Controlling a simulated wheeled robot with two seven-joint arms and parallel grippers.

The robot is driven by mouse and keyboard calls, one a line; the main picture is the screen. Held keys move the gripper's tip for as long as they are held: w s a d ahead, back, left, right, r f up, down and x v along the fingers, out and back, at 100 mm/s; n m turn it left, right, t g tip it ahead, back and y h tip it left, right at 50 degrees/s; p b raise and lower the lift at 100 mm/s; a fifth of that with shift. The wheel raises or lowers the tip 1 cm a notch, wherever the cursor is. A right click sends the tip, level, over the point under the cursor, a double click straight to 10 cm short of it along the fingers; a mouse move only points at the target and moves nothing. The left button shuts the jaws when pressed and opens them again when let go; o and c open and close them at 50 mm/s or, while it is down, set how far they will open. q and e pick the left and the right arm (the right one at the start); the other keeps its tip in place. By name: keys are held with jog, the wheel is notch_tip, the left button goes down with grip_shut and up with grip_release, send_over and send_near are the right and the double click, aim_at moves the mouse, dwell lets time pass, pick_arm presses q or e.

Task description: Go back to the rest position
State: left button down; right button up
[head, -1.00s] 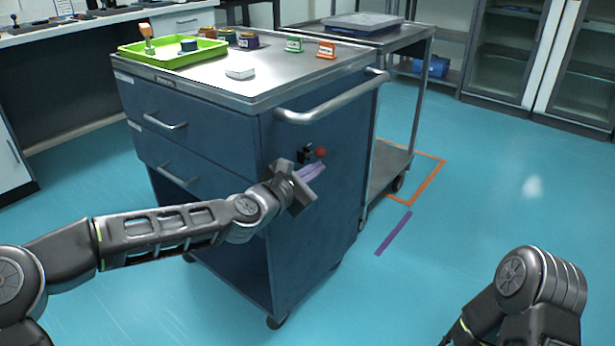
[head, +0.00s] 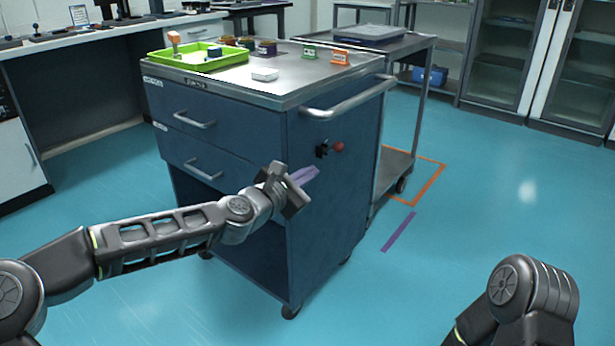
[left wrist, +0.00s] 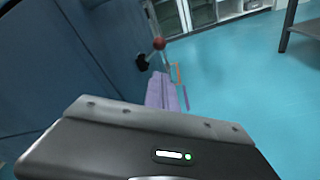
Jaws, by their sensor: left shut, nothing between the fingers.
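My left gripper (head: 304,177) is shut and empty, its purple fingers together. It hangs in front of the blue cart (head: 330,215), left of and below the red-knobbed lever (head: 338,147) on the cart's side. In the left wrist view the shut purple fingers (left wrist: 161,92) point away toward the floor, and the red knob (left wrist: 159,43) shows just beyond them. My right arm shows only in part at the lower right of the head view; its gripper is out of the picture.
The cart's top holds a green tray (head: 188,66), a small white block (head: 265,75), a green label holder (head: 310,51) and an orange one (head: 340,57). A grey trolley (head: 425,42) stands behind. Blue floor is open at right, with a purple strip (head: 398,231).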

dwell(0.3)
